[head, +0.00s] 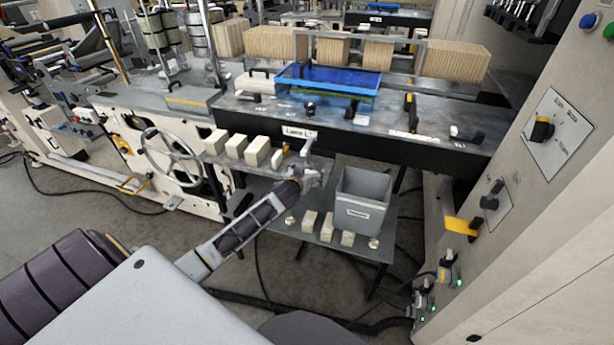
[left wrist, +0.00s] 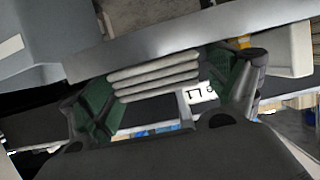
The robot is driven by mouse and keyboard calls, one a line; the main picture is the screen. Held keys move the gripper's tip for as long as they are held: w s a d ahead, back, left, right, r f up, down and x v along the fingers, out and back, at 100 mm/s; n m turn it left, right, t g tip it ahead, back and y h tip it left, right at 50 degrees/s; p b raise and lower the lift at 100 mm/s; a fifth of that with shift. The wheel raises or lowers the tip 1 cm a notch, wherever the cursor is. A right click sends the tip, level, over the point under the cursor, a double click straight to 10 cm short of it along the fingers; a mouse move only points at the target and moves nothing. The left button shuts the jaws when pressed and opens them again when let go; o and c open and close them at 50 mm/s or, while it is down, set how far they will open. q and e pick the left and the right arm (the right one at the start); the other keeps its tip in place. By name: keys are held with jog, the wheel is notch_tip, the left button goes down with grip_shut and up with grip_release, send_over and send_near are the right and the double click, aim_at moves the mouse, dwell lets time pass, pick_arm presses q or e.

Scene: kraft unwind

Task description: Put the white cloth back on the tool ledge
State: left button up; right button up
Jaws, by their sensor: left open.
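The white cloth (left wrist: 155,75) is a folded stack of pale layers in the left wrist view, between the spread fingers of my left gripper (left wrist: 165,100). The fingers stand apart on either side of it. In the head view my left gripper (head: 312,170) is at the right end of the tool ledge (head: 228,161), and the cloth cannot be made out clearly there. The grey ledge edge (left wrist: 200,37) crosses the wrist view right beside the cloth, which seems to lie on the ledge; the contact is hidden. My right gripper is not in view.
Several cream blocks (head: 235,146) stand on the ledge left of the gripper. A grey bin (head: 362,198) stands on a lower shelf to the right, with small blocks (head: 327,228) in front. A blue tray (head: 335,78) lies on the bench above. A control cabinet (head: 540,180) bounds the right.

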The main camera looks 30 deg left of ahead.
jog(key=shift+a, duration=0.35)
pick_arm(q)
jog(key=c, duration=1.1)
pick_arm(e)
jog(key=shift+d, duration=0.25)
